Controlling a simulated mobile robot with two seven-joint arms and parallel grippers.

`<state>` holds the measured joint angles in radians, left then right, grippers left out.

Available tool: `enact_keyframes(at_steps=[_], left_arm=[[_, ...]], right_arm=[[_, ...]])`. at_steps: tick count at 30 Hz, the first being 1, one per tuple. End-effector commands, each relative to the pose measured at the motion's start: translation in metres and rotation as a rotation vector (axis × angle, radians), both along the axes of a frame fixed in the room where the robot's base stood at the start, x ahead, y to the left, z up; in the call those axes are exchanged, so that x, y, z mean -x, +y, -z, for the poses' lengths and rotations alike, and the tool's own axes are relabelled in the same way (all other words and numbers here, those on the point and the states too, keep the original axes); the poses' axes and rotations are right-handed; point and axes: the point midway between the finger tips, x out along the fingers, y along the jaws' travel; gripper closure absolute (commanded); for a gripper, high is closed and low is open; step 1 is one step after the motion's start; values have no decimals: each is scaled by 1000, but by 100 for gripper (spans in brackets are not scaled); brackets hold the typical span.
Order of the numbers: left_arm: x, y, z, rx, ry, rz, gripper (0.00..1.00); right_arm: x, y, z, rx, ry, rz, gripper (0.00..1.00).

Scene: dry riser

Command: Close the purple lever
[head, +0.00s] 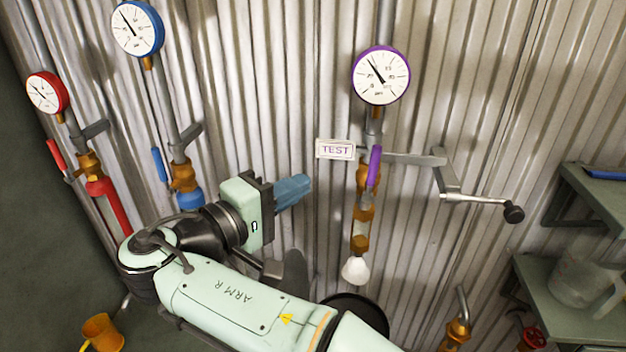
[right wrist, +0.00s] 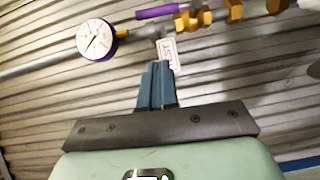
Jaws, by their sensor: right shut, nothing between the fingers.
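The purple lever (head: 374,167) stands about upright on a brass valve (head: 363,210) in the right pipe of the head view, below the purple-rimmed gauge (head: 381,75). In the right wrist view the purple lever (right wrist: 157,12) lies along the pipe beside the brass fittings (right wrist: 205,17). My right gripper (head: 306,183) is shut and empty, left of the lever and apart from it. Its blue fingers (right wrist: 157,68) point toward the white TEST tag (right wrist: 168,52) in the wrist view. My left gripper is not in view.
The TEST tag (head: 335,149) hangs left of the purple lever. A grey bracket with a crank handle (head: 480,200) extends to its right. Blue (head: 158,164) and red (head: 56,154) levers are on pipes at left. A shelf (head: 570,310) with a jug stands at right.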

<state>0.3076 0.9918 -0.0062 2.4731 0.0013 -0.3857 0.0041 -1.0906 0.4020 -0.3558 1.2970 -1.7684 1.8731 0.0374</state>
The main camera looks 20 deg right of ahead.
Motion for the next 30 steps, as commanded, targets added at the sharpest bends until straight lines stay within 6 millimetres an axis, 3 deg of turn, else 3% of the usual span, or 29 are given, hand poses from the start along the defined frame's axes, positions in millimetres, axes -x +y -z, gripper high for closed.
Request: enact_keyframes(at_steps=[11, 15, 21, 30], left_arm=[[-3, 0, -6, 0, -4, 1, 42], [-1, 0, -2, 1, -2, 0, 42], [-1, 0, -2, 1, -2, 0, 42], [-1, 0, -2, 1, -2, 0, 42]], right_arm=[[-33, -74, 2, 0, 1, 4, 100], [-26, -94, 4, -3, 1, 1, 100], [-20, -109, 5, 0, 1, 0, 100], [-20, -110, 5, 0, 1, 0, 100]])
